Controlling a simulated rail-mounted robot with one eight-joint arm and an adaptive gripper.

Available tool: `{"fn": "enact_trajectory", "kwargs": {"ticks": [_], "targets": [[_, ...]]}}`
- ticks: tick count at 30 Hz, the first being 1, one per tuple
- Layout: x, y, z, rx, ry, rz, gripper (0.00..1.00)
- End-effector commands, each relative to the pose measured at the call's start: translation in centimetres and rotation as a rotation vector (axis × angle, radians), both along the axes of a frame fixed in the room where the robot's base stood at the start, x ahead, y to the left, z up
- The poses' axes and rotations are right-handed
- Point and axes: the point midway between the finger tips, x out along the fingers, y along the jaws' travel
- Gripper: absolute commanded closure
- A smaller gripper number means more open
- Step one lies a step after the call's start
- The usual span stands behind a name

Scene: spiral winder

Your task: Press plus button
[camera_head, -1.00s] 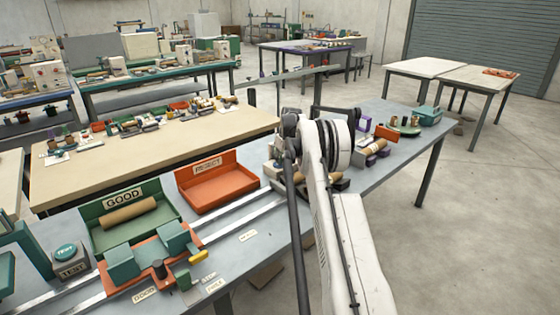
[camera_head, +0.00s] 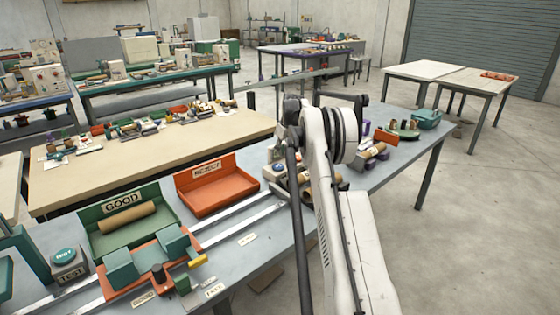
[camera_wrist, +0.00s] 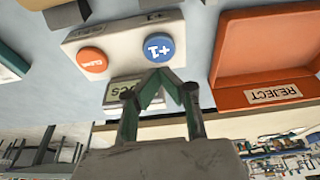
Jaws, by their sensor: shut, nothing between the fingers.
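The plus button is a round blue button marked "+1" (camera_wrist: 159,47) in the wrist view, on a light grey box (camera_wrist: 122,35) beside an orange-red button (camera_wrist: 93,60). My gripper (camera_wrist: 161,76) is shut and empty, its fingertips close together just below the blue button in the picture. I cannot tell whether they touch it. A small greenish display (camera_wrist: 125,92) on the box's side is partly hidden behind the fingers. In the head view the button box (camera_head: 276,170) shows small beside my arm, which hides the gripper.
An orange REJECT tray (camera_wrist: 285,50) stands right of the box in the wrist view. In the head view a green GOOD tray (camera_head: 97,227) holds a brown roll (camera_head: 127,217). A TEST button (camera_head: 68,256) is at the left. Rolls (camera_head: 371,151) lie right of my arm.

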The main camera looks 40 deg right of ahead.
Motion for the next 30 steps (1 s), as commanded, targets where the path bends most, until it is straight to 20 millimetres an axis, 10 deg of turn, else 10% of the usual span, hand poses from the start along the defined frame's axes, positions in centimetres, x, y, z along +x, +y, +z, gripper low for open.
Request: {"fn": "enact_trajectory", "kwargs": {"ticks": [10, 30], "targets": [[-1.5, -0.1, 5.0, 0.000, 0.000, 0.000, 1.00], [-1.7, 0.0, 5.7, 0.000, 0.000, 0.000, 1.00]]}}
